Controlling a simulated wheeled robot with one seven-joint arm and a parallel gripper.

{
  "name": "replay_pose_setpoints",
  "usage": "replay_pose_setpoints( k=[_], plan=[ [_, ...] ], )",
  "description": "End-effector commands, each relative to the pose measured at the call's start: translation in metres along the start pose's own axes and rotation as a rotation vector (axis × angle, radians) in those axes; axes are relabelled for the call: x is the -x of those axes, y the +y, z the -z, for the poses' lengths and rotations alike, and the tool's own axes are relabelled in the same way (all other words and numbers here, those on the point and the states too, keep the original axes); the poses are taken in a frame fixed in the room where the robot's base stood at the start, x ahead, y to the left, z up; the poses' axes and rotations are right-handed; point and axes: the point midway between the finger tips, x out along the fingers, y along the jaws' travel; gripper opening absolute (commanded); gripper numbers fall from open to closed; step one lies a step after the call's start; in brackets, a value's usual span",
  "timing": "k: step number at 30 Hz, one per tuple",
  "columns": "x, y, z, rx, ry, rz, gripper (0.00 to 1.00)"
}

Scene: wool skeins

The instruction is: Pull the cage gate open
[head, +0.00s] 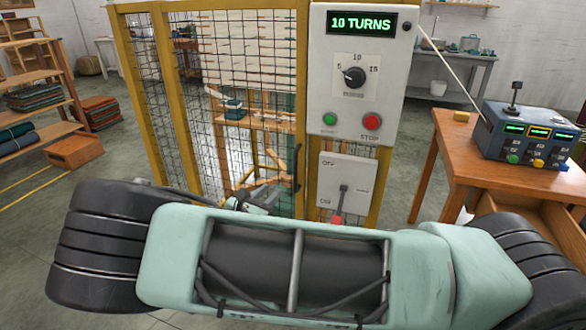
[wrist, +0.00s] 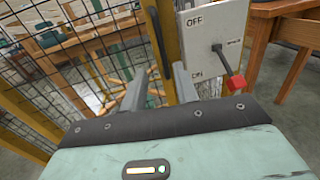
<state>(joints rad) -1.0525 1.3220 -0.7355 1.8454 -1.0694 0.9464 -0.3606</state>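The cage gate (head: 215,100) is a black wire mesh panel in a yellow frame, standing upright at centre left in the head view; it looks shut. Its dark upright handle (head: 297,167) is near the gate's right edge, and shows in the wrist view (wrist: 156,38) beside a yellow post. My gripper (wrist: 160,88) points at the handle, with its two grey fingers apart and nothing clearly held. The handle's lower part lines up with the gap between the fingers; whether it is within their reach I cannot tell. In the head view my arm partly hides the gripper.
A grey switch box (wrist: 213,40) with a red-tipped lever (wrist: 236,82) is close right of my gripper. Above it is a control panel (head: 357,75) reading "10 TURNS". A wooden table (head: 470,150) with a control console (head: 525,135) stands right; shelves (head: 30,90) stand left.

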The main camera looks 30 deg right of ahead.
Motion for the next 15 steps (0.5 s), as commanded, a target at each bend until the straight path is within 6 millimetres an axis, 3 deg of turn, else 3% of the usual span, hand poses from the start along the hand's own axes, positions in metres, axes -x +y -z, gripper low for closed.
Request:
replay_pose_setpoints(
  k=[15],
  plan=[
    [-0.108, -0.001, 0.000, -0.001, 0.001, 0.005, 0.30]
  ],
)
